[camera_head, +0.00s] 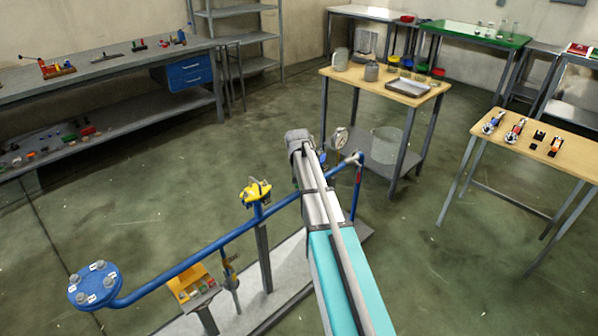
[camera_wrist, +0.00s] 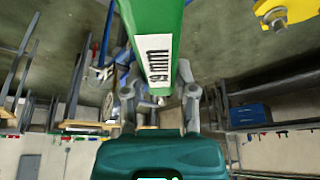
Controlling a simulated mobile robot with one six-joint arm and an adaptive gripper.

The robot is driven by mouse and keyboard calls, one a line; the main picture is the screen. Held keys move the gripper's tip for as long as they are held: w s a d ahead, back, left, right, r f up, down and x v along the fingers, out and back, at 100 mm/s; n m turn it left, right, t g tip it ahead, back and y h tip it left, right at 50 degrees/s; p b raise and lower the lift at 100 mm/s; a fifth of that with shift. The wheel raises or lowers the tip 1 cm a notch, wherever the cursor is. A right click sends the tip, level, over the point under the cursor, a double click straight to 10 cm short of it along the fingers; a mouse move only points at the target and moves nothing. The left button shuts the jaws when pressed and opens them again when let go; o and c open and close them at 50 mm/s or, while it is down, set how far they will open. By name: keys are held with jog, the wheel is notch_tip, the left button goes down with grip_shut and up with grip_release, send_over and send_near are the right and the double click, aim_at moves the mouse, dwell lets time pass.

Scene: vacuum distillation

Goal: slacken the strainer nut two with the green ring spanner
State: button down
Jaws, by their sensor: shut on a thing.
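My gripper (camera_wrist: 160,98) is shut on the green spanner (camera_wrist: 156,22), whose shank runs up out of the top of the wrist view. Its white label seems to read 19 mm. The spanner's ring end is out of the picture. A yellow strainer body with a grey hex nut (camera_wrist: 277,17) shows in the wrist view's top right corner, apart from the visible shank. I cannot tell which numbered nut this is. In the head view the yellow strainer (camera_head: 256,190) sits on the blue pipe, left of my arm. My gripper and the spanner cannot be made out there.
The blue pipe (camera_head: 190,262) runs to a round blue flange (camera_head: 95,286) with several nuts. A gauge (camera_head: 340,138) is just right of my wrist. Wooden-topped tables (camera_head: 345,78) stand behind; open floor lies left.

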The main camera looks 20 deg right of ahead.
jog(key=shift+f+b, duration=1.7)
jog(key=shift+f, duration=0.05)
dwell(0.9)
jog(key=shift+s+d, duration=0.1)
jog(key=shift+d, duration=0.05)
dwell(0.5)
jog(key=shift+s+d+n+y, duration=0.2)
jog(key=shift+s+d+n, duration=0.05)
jog(key=shift+d+n, duration=0.35)
jog(key=shift+s+d+n+y, duration=0.2)
jog(key=shift+d+n, duration=0.3)
jog(key=shift+d, duration=0.15)
jog(key=shift+s+d+f+n+y, duration=0.15)
jog(key=shift+d+n+y, duration=0.35)
jog(key=shift+d+n, duration=0.8)
jog(key=shift+d, duration=0.2)
jog(key=shift+d+n+y, duration=0.4)
jog(key=shift+d+n, duration=0.6)
jog(key=shift+d, duration=0.35)
